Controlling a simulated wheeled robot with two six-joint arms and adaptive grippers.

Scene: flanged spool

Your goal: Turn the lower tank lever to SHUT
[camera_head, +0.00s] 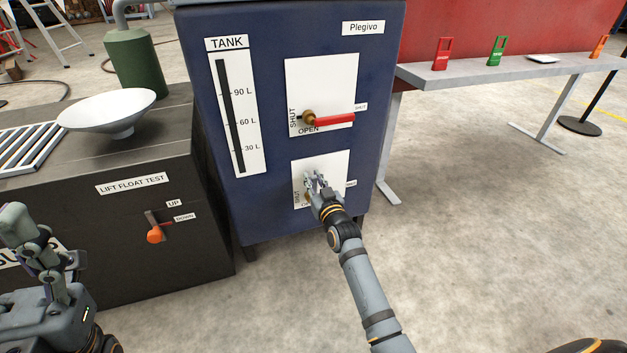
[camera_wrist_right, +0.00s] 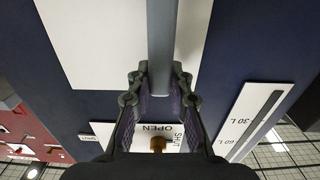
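The blue tank cabinet (camera_head: 275,80) has two white valve plates. On the upper plate, the red upper lever (camera_head: 335,120) points right from a brass hub. The lower plate (camera_head: 335,165) carries SHUT and OPEN labels, partly covered by my right gripper (camera_head: 316,182). In the right wrist view a grey bar, seemingly the lower lever (camera_wrist_right: 161,40), runs between the fingertips of my right gripper (camera_wrist_right: 160,78), which close against both sides. The lower hub and the lever's direction are mostly hidden in the head view. My left gripper (camera_head: 25,235) is at the lower left, away from the tank.
A dark bench (camera_head: 140,225) with an orange UP/DOWN lever (camera_head: 155,233) and a white bowl (camera_head: 107,112) stands left of the tank. A grey table (camera_head: 490,72) with red and green tags stands right. The floor in front is clear.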

